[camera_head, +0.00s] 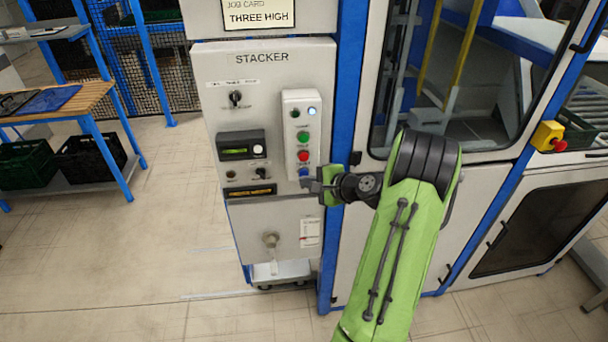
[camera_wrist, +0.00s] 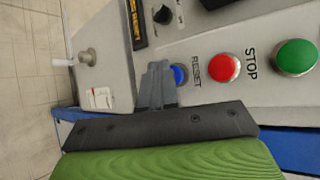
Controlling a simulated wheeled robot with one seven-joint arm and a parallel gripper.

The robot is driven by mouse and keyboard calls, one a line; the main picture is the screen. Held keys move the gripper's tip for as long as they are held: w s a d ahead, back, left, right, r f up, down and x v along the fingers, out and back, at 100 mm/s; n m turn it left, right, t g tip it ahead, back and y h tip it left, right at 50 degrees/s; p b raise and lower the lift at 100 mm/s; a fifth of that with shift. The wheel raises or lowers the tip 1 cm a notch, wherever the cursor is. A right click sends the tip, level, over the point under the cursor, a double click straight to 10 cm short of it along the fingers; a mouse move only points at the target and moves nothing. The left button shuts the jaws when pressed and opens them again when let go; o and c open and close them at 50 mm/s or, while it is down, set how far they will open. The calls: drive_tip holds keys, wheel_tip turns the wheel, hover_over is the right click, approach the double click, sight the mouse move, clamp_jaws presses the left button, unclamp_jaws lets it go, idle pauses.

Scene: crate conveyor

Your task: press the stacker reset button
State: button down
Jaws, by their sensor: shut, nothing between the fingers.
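The stacker reset button is the blue button (camera_wrist: 180,74) beside the RESET label in the wrist view; it shows partly in the head view (camera_head: 303,171), lowest on the pale button box (camera_head: 292,110). My gripper (camera_head: 309,182) is shut and empty, at the lower end of that box. In the wrist view its fingertips (camera_wrist: 158,70) are right beside the blue button and overlap its edge. I cannot tell whether they touch it.
A red STOP button (camera_wrist: 223,68) and a green button (camera_wrist: 296,57) lie in line with the blue one. The stacker panel (camera_head: 222,75) also carries a black selector knob (camera_head: 235,97) and a small display (camera_head: 234,150). A blue post (camera_head: 349,70) stands close to the right.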

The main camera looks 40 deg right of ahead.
drive_tip(key=shift+w+d, duration=0.2)
drive_tip(key=shift+w, duration=0.15)
idle(0.4)
drive_tip(key=shift+s+a, duration=0.45)
drive_tip(key=shift+s, duration=0.25)
drive_tip(key=s+a+b, duration=0.1)
drive_tip(key=s, duration=0.1)
drive_tip(key=s+a+b, duration=0.1)
drive_tip(key=s, duration=0.1)
drive_tip(key=shift+a, duration=0.4)
idle(0.7)
